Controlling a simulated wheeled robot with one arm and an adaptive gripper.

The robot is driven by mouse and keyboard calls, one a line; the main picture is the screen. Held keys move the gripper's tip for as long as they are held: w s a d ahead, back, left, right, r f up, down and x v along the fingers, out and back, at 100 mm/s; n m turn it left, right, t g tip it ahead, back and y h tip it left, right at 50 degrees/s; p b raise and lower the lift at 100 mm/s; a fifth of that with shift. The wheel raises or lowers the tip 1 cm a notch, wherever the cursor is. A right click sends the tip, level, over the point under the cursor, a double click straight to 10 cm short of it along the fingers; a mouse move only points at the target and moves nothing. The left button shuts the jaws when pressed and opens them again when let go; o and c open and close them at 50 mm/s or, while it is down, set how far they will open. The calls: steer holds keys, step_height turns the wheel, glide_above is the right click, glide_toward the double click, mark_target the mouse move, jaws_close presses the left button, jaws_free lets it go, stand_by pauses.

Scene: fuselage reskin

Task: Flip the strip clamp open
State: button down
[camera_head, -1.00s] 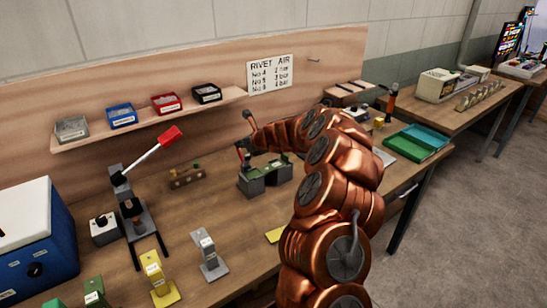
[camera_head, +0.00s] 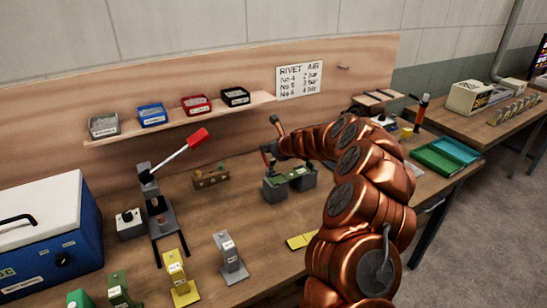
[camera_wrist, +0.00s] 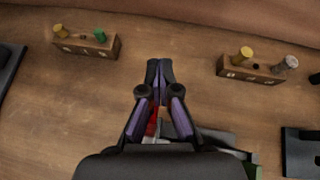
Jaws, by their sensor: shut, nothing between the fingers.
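A fixture with grey end blocks and a green middle (camera_head: 288,181) stands on the bench beside the end of my arm. A red piece (camera_head: 267,159) rises at its left end and looks like the clamp's handle; I cannot tell whether the clamp is open. Red also shows in the wrist view (camera_wrist: 152,121), partly hidden under my gripper. My gripper (camera_wrist: 160,66) is shut and empty, with its fingertips over bare wood beyond the red piece. I cannot tell whether it touches the red piece. In the head view my arm hides part of the area.
A wooden peg block (camera_head: 210,178) stands left of the fixture. A lever press (camera_head: 160,215) and a blue box (camera_head: 55,245) stand further left. Yellow (camera_head: 178,275) and grey (camera_head: 230,257) stands are in front. A shelf with bins (camera_head: 180,115) hangs behind.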

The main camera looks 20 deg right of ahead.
step_height(320, 180, up, 13)
steer(key=d+p, duration=0.1)
steer(key=d, duration=0.1)
steer(key=shift+d, duration=0.15)
stand_by(0.5)
steer(key=shift+s+f, duration=0.1)
steer(key=shift+s, duration=0.05)
steer(key=s+a+r+n+g+y, duration=0.2)
steer(key=s+a+n+g, duration=0.2)
steer(key=s+a+n, duration=0.95)
steer(key=s+a+f+n+g, duration=0.1)
steer(key=s+a+n+g, duration=0.2)
steer(key=s, duration=0.6)
steer(key=s+a+f+n+g, duration=0.15)
steer(key=s+a+n, duration=0.3)
steer(key=s, duration=0.55)
steer(key=s+d+f+n+g+h, duration=0.1)
steer(key=s+d+f+n+h, duration=0.1)
steer(key=s, duration=0.7)
steer(key=s+d+f+n+g+h, duration=0.1)
steer(key=s+n, duration=0.4)
steer(key=s, duration=0.5)
steer(key=s+d+f+n+g+h, duration=0.2)
steer(key=s+d+f+n, duration=0.1)
steer(key=s, duration=0.6)
steer(key=shift+s+d+n+h, duration=0.2)
steer(key=shift+s+n+h, duration=0.1)
steer(key=shift+s+n, duration=0.1)
